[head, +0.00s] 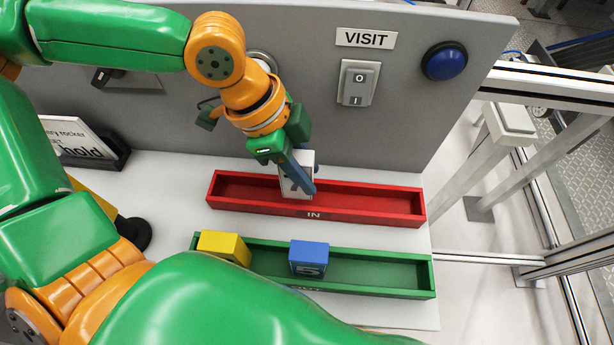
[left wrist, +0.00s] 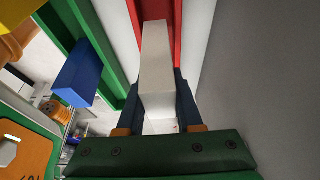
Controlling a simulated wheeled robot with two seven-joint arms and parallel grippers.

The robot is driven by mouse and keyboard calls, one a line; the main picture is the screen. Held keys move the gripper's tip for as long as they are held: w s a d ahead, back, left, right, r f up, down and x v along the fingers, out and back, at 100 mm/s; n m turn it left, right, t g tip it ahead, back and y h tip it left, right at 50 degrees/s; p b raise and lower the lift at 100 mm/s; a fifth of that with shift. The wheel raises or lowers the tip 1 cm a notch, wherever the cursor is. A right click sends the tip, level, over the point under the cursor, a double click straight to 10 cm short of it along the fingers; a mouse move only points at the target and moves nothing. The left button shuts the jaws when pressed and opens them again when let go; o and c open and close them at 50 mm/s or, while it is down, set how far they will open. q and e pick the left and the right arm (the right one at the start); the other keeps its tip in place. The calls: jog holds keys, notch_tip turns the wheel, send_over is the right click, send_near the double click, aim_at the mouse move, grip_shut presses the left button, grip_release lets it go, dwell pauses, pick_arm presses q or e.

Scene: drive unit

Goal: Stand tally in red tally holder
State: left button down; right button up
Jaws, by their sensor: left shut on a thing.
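A white tally (head: 293,179) is held between the fingers of my left gripper (head: 304,186), which is shut on it. The tally is at the red tally holder (head: 370,199), a long red tray marked IN, near its middle. In the left wrist view the tally (left wrist: 157,62) runs lengthwise between the two dark fingers, with the red holder (left wrist: 191,35) behind its far end. The fingers hide part of the tally in the head view. I cannot tell whether its lower end touches the holder's floor. My right gripper does not show clearly.
A green holder (head: 385,271) in front carries a yellow block (head: 224,247) and a blue block (head: 309,257). Behind is a grey panel with a VISIT label (head: 366,38), a rocker switch (head: 358,83) and a blue button (head: 444,61). A sign stand (head: 85,143) is at left.

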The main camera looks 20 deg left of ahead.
pick_arm(q)
jog(key=f, duration=0.3)
jog(key=shift+w+f+b, duration=0.2)
jog(key=shift+b, duration=0.2)
jog(key=shift+f, duration=0.1)
jog(key=c, duration=0.6)
grip_release()
jog(key=shift+o, duration=0.2)
jog(key=p+v, duration=0.3)
jog(key=v, duration=0.9)
jog(key=shift+s, duration=0.1)
